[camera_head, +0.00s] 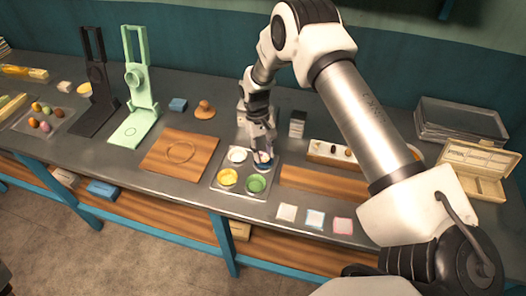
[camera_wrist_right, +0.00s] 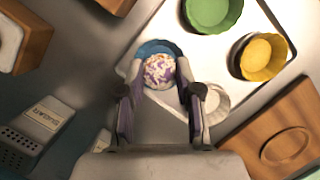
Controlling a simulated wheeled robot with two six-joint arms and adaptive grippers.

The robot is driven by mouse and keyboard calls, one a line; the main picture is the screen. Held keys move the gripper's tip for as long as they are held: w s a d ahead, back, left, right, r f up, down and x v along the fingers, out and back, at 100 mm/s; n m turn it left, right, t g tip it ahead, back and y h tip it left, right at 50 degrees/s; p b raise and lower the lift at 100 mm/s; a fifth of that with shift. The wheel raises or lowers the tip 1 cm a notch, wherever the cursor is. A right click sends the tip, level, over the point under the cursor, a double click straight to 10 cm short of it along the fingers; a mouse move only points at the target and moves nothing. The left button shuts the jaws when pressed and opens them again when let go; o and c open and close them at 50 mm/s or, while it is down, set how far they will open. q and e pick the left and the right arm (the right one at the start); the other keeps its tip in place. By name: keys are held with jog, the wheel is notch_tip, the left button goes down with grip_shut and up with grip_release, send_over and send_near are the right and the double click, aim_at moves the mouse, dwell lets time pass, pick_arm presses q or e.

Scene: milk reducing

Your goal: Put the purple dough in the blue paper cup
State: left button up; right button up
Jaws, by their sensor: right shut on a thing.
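My right gripper (camera_head: 262,153) is over the far right corner of a metal tray (camera_head: 217,187). In the right wrist view its fingers (camera_wrist_right: 160,72) are shut on a round purple-and-white mottled dough (camera_wrist_right: 160,72). The blue paper cup (camera_wrist_right: 150,47) shows behind the dough in that view, partly hidden by it. My left gripper is not in view.
The tray also holds a white cup (camera_head: 237,155), a yellow cup (camera_head: 227,178) and a green cup (camera_head: 256,184), close around the gripper. A wooden board (camera_head: 170,170) lies left of the tray. A wooden block with holes (camera_head: 331,153) stands to the right.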

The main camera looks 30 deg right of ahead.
dwell(0.3)
jog(key=o, duration=1.1)
